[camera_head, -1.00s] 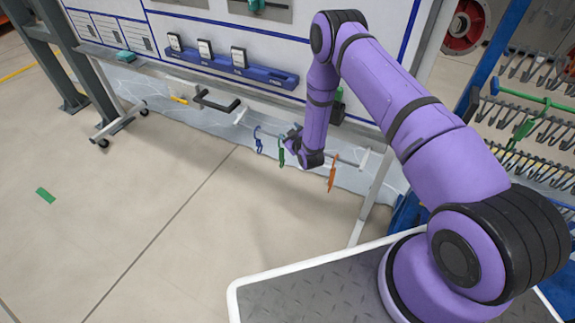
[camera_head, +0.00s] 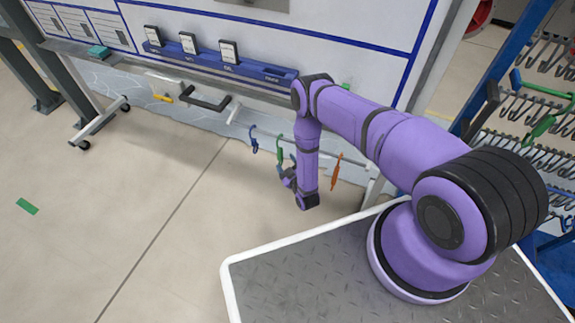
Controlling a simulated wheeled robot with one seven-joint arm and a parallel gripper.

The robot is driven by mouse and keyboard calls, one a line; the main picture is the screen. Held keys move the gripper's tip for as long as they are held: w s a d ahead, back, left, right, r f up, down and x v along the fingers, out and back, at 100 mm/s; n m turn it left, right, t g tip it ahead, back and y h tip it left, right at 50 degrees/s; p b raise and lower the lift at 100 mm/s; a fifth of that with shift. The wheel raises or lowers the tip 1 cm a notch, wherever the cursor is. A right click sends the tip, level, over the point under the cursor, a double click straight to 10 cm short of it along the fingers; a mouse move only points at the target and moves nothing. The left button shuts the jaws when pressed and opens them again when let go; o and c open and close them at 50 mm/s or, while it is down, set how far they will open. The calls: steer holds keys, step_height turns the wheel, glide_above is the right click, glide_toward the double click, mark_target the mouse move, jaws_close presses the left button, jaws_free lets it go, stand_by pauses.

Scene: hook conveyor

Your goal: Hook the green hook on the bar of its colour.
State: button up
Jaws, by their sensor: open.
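The green hook (camera_head: 280,150) hangs from a thin rail (camera_head: 317,152) below the board, between a blue hook (camera_head: 253,138) and an orange hook (camera_head: 336,172). My gripper (camera_head: 284,173) is open, pointing left, just below and in front of the green hook; it looks empty, and I cannot tell whether it touches the hook. My arm partly hides the rail. A green bar (camera_head: 545,91) sticks out of the rack at the right edge, with another green hook-shaped piece (camera_head: 541,127) below it.
The rack has a blue post (camera_head: 508,62) and rows of grey prongs (camera_head: 525,155). A whiteboard (camera_head: 350,28) with a blue shelf (camera_head: 235,67) stands behind my arm. A black handle (camera_head: 207,103) juts out at left. The floor (camera_head: 180,235) in front is clear.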

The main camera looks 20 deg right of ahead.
mark_target(278, 150)
steer(key=w, duration=0.6)
steer(key=w+a, duration=0.1)
steer(key=w, duration=0.1)
steer(key=shift+w, duration=0.4)
steer(key=c, duration=0.8)
steer(key=o, duration=0.9)
steer(key=shift+s, duration=0.1)
steer(key=s+d, duration=0.1)
steer(key=s, duration=0.9)
steer(key=shift+s, duration=0.3)
steer(key=shift+d, duration=0.1)
